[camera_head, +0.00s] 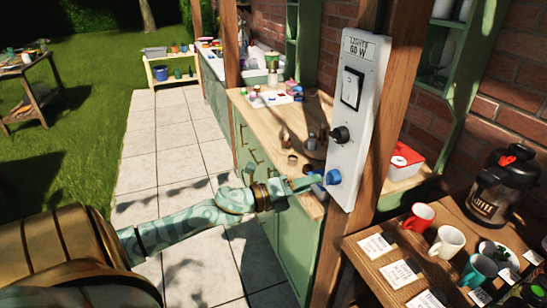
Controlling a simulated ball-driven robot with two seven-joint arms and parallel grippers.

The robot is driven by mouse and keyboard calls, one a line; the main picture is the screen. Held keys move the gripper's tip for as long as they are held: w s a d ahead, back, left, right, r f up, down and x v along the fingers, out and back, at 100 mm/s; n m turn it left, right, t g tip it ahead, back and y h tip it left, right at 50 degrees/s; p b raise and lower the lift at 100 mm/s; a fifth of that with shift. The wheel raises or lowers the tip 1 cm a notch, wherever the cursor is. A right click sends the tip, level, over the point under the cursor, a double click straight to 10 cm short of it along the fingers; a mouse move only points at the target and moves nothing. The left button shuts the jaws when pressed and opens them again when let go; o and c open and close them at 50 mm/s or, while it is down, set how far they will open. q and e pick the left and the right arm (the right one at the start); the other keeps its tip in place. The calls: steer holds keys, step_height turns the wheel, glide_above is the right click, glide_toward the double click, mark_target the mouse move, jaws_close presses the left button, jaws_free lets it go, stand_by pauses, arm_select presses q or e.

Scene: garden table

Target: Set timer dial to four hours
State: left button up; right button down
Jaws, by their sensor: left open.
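A white control panel (358,115) headed "LIGHTS 60 W" is fixed to a wooden post. My right gripper is out of view.
A wooden counter (262,118) with small jars and pots runs behind the post. At the right, a small table holds a red mug (418,219), a white mug (446,243), a teal mug (478,270) and a coffee dispenser (498,186). Paving (180,140) lies open at left.

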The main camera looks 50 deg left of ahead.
arm_select(q)
steer(key=v, duration=1)
steer(key=shift+s, duration=0.35)
